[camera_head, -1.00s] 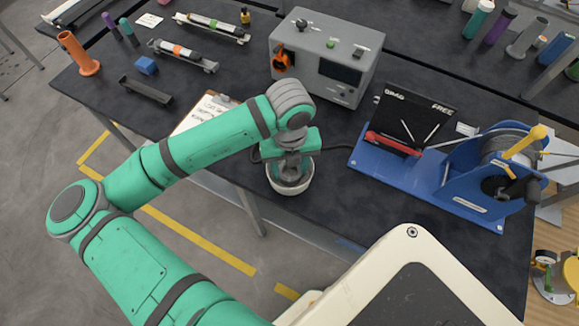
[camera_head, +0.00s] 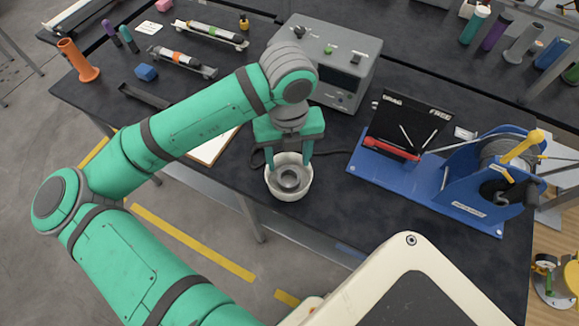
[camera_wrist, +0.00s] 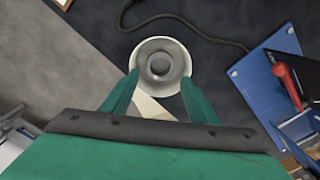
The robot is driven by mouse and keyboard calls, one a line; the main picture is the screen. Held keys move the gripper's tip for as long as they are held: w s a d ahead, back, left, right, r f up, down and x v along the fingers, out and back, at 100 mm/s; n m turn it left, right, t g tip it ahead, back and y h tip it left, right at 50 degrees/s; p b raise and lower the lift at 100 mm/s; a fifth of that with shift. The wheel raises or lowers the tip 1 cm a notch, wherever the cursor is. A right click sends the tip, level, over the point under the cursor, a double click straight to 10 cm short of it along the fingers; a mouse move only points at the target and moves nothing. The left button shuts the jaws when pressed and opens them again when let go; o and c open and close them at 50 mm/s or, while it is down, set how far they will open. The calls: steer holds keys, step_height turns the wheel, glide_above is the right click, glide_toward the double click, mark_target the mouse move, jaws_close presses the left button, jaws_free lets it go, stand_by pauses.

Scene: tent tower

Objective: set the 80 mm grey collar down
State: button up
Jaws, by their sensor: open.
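The grey collar (camera_head: 290,179) is a ring with a central hole and lies inside a white round bowl (camera_head: 273,187) near the table's front edge. In the wrist view the collar (camera_wrist: 160,52) sits within the bowl's rim (camera_wrist: 138,48), hole facing up. My gripper (camera_head: 287,163) is open above the bowl. Whether the collar rests flat on the bowl's bottom cannot be told.
A grey instrument box (camera_head: 340,65) stands behind my gripper. A blue winch stand (camera_head: 455,190) with a black board (camera_head: 408,125) is to the right. A clipboard (camera_head: 213,148) lies left, partly behind my arm. A dark cable (camera_head: 335,152) runs behind the bowl.

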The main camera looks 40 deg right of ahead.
steer(key=shift+r, duration=1.75)
steer(key=shift+s+d, duration=0.1)
